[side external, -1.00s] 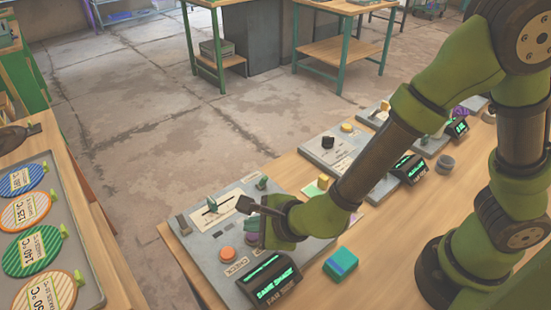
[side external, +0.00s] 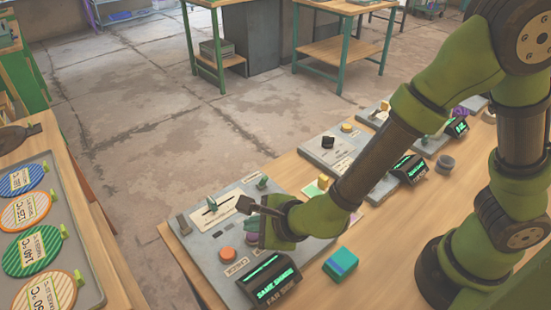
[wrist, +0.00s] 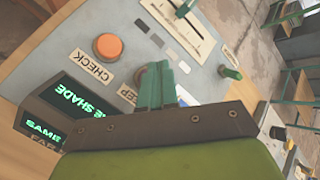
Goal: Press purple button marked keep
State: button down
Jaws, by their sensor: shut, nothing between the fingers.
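The near grey control panel (side external: 205,240) bears an orange button (side external: 228,254) above a CHECK label, also in the wrist view (wrist: 107,46). The purple button (side external: 250,239) shows only as a small patch beside my gripper's fingers in the side view. In the wrist view, the fingers hide it, next to a partly covered label ending in "EP" (wrist: 127,94). My gripper (side external: 252,225) is shut and empty, its teal fingertips (wrist: 156,72) together over the button's place. I cannot tell whether they touch the button.
A slider lever (side external: 211,203) and a green knob (side external: 262,183) stand on the same panel. A lit display (side external: 270,280) sits at its front. A teal block (side external: 340,263) lies on the table to the right. More panels (side external: 335,150) stand farther back. A tray of discs (side external: 88,285) is at left.

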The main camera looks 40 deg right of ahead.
aim_at(256, 238)
dwell(0.3)
jog(key=shift+f, duration=0.45)
jog(key=shift+f, duration=0.35)
dwell(0.5)
dwell(0.3)
jog(key=shift+r, duration=0.8)
jog(key=shift+r, duration=2.5)
